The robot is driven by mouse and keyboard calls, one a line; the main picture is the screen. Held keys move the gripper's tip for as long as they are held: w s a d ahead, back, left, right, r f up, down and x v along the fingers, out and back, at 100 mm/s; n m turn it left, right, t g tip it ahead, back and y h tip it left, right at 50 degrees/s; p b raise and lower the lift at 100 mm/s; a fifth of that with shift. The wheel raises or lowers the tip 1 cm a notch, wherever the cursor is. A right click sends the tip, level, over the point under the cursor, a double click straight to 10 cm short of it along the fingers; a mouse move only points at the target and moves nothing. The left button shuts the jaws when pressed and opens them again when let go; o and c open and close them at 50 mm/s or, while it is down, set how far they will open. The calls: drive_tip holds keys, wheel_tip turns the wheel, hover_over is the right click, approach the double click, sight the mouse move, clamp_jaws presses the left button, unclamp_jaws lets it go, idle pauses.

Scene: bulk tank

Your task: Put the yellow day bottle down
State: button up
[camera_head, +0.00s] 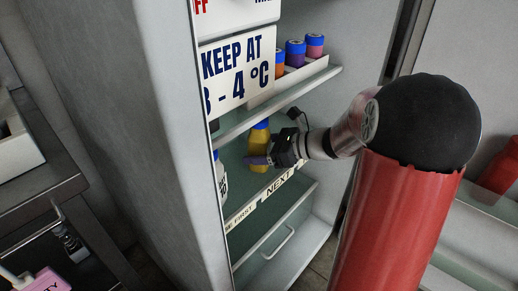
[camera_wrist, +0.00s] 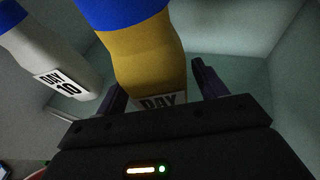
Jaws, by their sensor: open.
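The yellow day bottle (camera_head: 259,139) with a blue cap stands upright on the lower glass shelf inside the fridge. In the wrist view the yellow bottle (camera_wrist: 150,62) is large, its label reading "DAY" with the rest hidden by my gripper's body. My gripper (camera_head: 262,161) reaches in from the right at the bottle's lower half. In the wrist view my gripper (camera_wrist: 158,88) is open, with one dark finger on each side of the bottle. Gaps show beside the fingers; whether either touches it I cannot tell.
A white bottle marked "DAY 10" (camera_wrist: 52,62) stands close on the left of the yellow one. A rack on the upper shelf (camera_head: 300,76) holds blue-capped containers. The fridge's side wall (camera_head: 165,120) stands left.

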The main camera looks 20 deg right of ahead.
drive_tip(key=shift+r, duration=0.2)
drive_tip(key=p+v, duration=0.2)
drive_tip(key=v, duration=0.9)
drive_tip(key=s+a+n+g+h, duration=0.4)
drive_tip(key=s+a+n+g, duration=0.1)
drive_tip(key=s+a+n, duration=0.4)
drive_tip(key=s+n+t+h, duration=0.2)
drive_tip(key=s+n+h, duration=0.5)
drive_tip(key=n, duration=0.8)
drive_tip(key=shift+s+d+r+n+t+h, duration=0.25)
drive_tip(key=shift+s+r+n+t, duration=0.2)
drive_tip(key=shift+s, duration=0.85)
